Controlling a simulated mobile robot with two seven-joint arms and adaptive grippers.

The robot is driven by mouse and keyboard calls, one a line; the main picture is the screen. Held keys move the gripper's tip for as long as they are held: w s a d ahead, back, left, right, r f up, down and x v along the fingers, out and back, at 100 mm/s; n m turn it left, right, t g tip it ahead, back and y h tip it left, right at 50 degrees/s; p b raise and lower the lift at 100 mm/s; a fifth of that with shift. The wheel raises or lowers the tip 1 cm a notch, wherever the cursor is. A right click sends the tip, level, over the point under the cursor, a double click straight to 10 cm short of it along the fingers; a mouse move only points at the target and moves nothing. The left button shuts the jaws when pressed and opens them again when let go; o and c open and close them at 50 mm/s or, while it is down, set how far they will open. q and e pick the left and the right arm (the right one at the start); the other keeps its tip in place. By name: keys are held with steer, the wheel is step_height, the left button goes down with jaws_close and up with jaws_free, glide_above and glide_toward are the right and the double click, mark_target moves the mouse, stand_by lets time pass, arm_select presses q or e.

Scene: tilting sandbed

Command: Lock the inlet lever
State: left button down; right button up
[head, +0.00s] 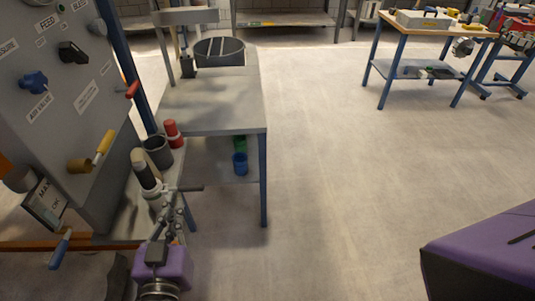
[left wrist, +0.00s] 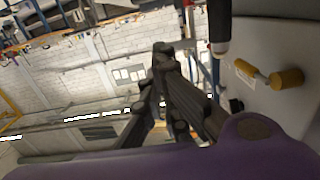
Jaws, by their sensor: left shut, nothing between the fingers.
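The grey panel (head: 70,110) at the left carries several levers and knobs. A yellow-handled lever with a brass-coloured hub (head: 92,158) sits low on it; it also shows in the left wrist view (left wrist: 268,76). A blue-handled lever (head: 60,248) hangs below the panel, and a red-handled one (head: 131,90) is on its right edge. I cannot read which is labelled inlet. My left gripper (head: 176,192) is shut and empty, right of and below the yellow lever, apart from it. Its dark fingers (left wrist: 164,58) also show in the left wrist view. My right gripper is not in view.
A dark cylinder with a pale band (head: 146,172) stands close beside my left gripper. A grey cup (head: 158,151) and red object (head: 173,133) are behind it. A grey bench (head: 215,105) stands beyond. The floor (head: 330,170) to the right is clear.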

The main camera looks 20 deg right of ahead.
arm_select(q)
steer(key=p, duration=0.1)
glide_above(184, 188)
steer(key=s+d, duration=0.1)
steer(key=s, duration=0.2)
step_height(184, 188, down, 4)
steer(key=shift+d+f, duration=0.15)
steer(key=shift+f, duration=0.1)
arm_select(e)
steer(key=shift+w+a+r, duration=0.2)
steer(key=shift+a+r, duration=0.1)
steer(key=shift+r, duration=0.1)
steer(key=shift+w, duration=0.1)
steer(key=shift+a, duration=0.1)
